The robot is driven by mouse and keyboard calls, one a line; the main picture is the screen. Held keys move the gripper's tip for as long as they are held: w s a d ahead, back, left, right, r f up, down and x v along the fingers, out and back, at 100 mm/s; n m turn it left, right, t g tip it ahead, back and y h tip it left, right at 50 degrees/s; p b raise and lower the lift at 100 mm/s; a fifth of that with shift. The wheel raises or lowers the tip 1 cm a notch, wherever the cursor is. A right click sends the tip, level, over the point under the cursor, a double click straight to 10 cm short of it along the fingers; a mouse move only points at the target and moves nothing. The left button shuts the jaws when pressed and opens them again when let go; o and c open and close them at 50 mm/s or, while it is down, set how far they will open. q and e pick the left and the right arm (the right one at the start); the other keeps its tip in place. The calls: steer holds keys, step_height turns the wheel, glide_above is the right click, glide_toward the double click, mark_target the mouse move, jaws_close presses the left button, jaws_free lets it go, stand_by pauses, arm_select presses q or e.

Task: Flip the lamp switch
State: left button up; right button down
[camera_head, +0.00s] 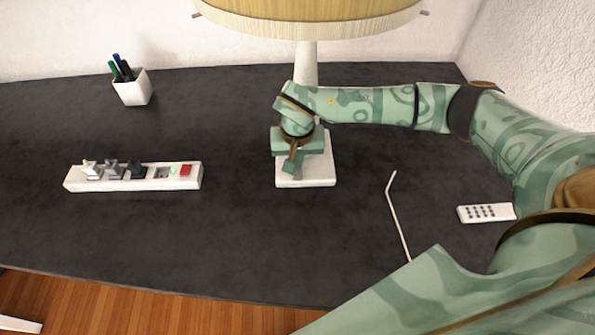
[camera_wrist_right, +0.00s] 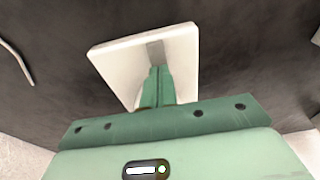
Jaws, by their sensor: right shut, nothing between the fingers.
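The lamp stands at the back middle of the desk in the head view, with a wide pale shade (camera_head: 310,20), a white post (camera_head: 306,62) and a square white base (camera_head: 318,172). The base also shows in the wrist view (camera_wrist_right: 112,65). My right gripper (camera_head: 291,168) is over the left part of the base, pointing down. In the wrist view its fingertips (camera_wrist_right: 160,70) are shut and empty, right by a small grey patch (camera_wrist_right: 155,49) on the base. I cannot tell if this patch is the switch or if the fingers touch it. My left gripper is out of view.
A white power strip (camera_head: 140,185) with plugs and a red switch (camera_head: 185,170) lies left. A pen cup (camera_head: 132,90) stands at the back left. A white bent stick (camera_head: 400,222) and a remote (camera_head: 486,213) lie right. The dark desk (camera_head: 225,235) is clear in front.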

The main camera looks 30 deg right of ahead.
steer(key=shift+f, duration=0.5)
step_height(320, 180, up, 7)
steer(key=p, duration=0.5)
steer(key=shift+p, duration=0.4)
stand_by(0.4)
